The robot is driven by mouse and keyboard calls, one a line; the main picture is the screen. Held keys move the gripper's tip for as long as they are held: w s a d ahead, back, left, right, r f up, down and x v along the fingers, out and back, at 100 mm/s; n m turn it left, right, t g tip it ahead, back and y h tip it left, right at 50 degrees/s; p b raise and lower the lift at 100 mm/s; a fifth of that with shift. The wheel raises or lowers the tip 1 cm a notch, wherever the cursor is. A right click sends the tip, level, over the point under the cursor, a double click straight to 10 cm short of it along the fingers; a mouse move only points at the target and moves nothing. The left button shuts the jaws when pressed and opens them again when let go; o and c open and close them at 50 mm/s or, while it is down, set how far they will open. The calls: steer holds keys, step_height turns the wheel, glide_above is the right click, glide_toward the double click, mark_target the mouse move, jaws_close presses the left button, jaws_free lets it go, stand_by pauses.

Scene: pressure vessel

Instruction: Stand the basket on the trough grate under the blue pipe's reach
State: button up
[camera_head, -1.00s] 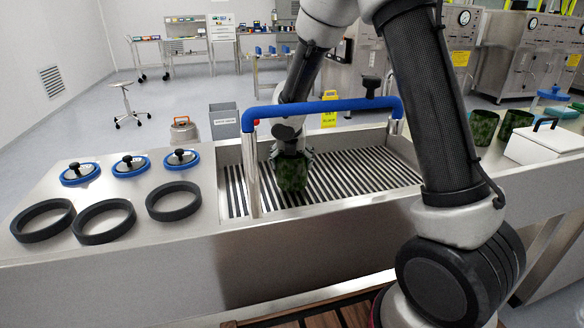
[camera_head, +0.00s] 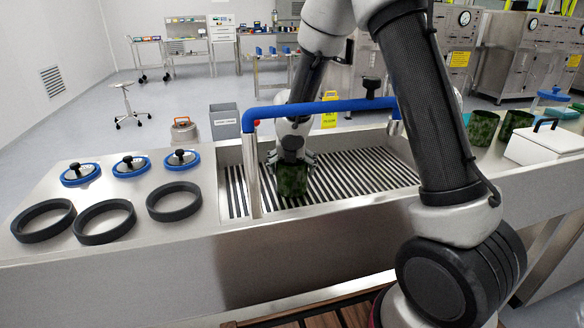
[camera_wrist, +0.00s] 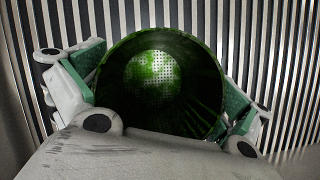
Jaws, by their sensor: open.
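The basket (camera_head: 292,181) is a dark green, mottled open cylinder. It stands upright on the trough grate (camera_head: 345,172), whose dark and light bars surround it. The blue pipe (camera_head: 325,108) spans the trough on metal posts, and in the head view the basket shows below its left half. My gripper (camera_head: 291,158) is at the basket's top, with its fingers spread to either side. In the wrist view my gripper (camera_wrist: 158,95) has green-padded fingers on both sides of the basket (camera_wrist: 150,55), with its perforated bottom visible inside. Whether a pad touches the wall is unclear.
Several blue-rimmed lids (camera_head: 130,166) and black rings (camera_head: 105,221) lie on the left counter. More green baskets (camera_head: 482,127) and a white box (camera_head: 545,143) stand at the right. The pipe's left post (camera_head: 251,175) stands close to the basket. The grate right of the basket is clear.

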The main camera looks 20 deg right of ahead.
steer(key=shift+r, duration=0.1)
steer(key=v, duration=1.2)
steer(key=shift+w+r, duration=0.1)
